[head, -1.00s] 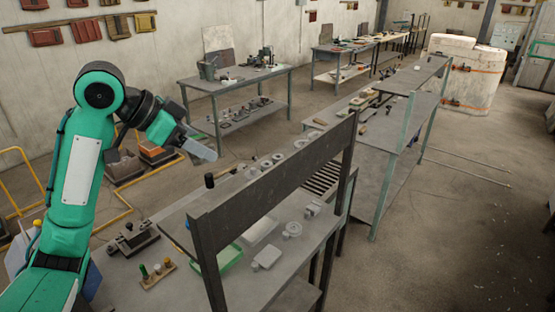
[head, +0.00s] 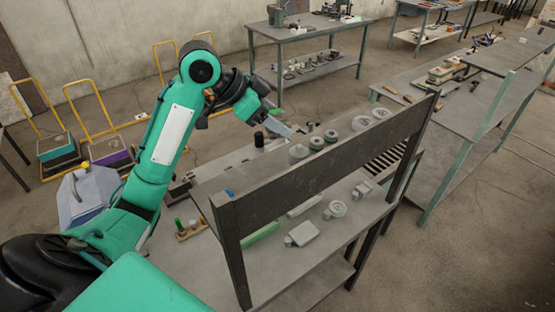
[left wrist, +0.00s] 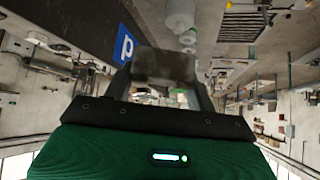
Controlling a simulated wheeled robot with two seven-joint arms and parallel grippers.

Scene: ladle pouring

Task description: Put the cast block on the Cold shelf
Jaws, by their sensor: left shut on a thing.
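My left gripper (head: 282,129) is over the back of the near grey workbench, behind the dark shelf rack (head: 320,160). In the left wrist view, a dark grey-brown block (left wrist: 165,66), which looks like the cast block, sits between the fingers of my left gripper (left wrist: 164,82). The gripper is shut on it. In the head view the block cannot be told apart from the fingers. The rack has a dark upper board and a grey lower shelf (head: 330,240). No readable "Cold" label shows. My right gripper is not in view.
Round grey castings (head: 298,153) stand in a row behind the rack's upper board. Pale pieces (head: 303,233) lie on the lower shelf. A small wooden stand (head: 190,231) with coloured handles is at the left. A blue sign (left wrist: 125,45) shows in the left wrist view.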

